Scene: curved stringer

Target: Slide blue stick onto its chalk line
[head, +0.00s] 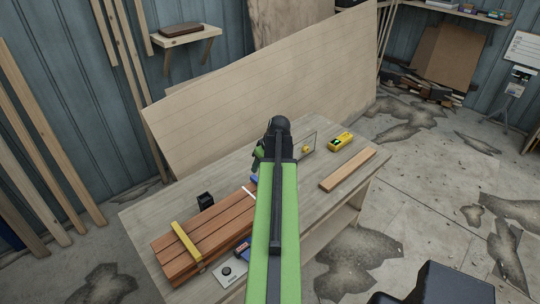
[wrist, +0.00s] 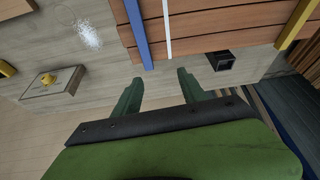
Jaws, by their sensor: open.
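The blue stick (wrist: 138,33) lies across the reddish-brown boards in the wrist view, its end sticking out past their edge. The white chalk line (wrist: 167,27) is just right of it, roughly parallel, with a narrow strip of board between. In the head view the line (head: 249,192) shows left of my arm; only a tip of the stick (head: 254,179) shows and my arm hides the rest. My gripper (wrist: 159,76) is open and empty, its fingertips spread just short of the stick's end.
A yellow stick (head: 186,241) lies across the boards (head: 218,222) at left. A black cup (head: 205,200) stands beyond their far edge. A yellow box (head: 340,142) and loose plank (head: 348,170) lie on the bench at right. A large panel (head: 270,85) leans behind.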

